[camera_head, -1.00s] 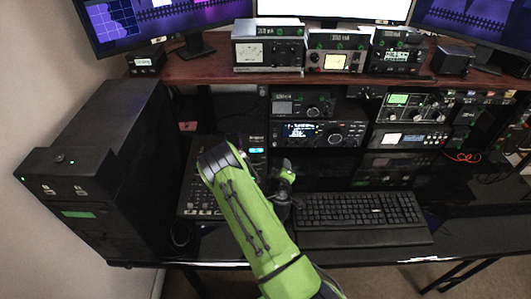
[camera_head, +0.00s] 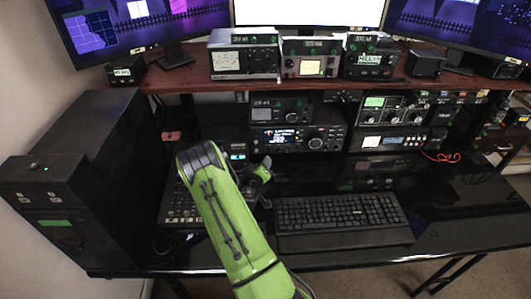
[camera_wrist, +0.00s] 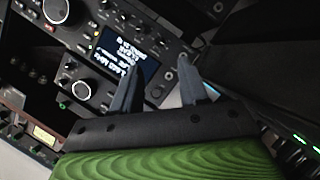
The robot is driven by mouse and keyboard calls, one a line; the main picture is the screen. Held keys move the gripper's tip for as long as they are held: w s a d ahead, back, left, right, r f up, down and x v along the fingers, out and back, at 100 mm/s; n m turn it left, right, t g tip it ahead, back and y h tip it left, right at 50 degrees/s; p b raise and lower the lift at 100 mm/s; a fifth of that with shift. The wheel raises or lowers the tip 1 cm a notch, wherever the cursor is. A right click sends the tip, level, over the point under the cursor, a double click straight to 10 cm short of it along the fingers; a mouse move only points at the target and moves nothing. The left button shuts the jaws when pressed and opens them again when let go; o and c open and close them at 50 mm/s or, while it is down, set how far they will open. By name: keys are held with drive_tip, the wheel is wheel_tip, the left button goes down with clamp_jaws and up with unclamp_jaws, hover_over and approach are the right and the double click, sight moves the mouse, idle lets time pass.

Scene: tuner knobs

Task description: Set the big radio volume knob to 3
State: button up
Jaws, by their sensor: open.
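The big radio (camera_head: 297,138) is a black unit with a lit display, in the middle of the rack under the wooden shelf. A large round knob (camera_head: 316,143) is on its right half. In the wrist view the picture is rotated; a lit display (camera_wrist: 130,50) lies beyond my fingers, and a large round knob (camera_wrist: 56,9) is at the top left, partly cut off. Which knob is the volume knob, and its setting, I cannot read. My gripper (camera_wrist: 157,70) is open and empty, its two dark fingers apart. In the head view my gripper (camera_head: 264,168) is left of and below the radio, touching nothing visible.
A smaller radio (camera_head: 281,108) sits on top of the big one. A keyboard (camera_head: 340,210) lies in front, and a mixer panel (camera_head: 182,207) is left. A black computer tower (camera_head: 95,170) stands at the far left. More devices fill the rack to the right.

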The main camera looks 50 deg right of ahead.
sight(268, 152)
drive_tip(key=x, duration=0.9)
drive_tip(key=shift+w+d, duration=0.1)
drive_tip(key=shift+c, duration=0.2)
clamp_jaws()
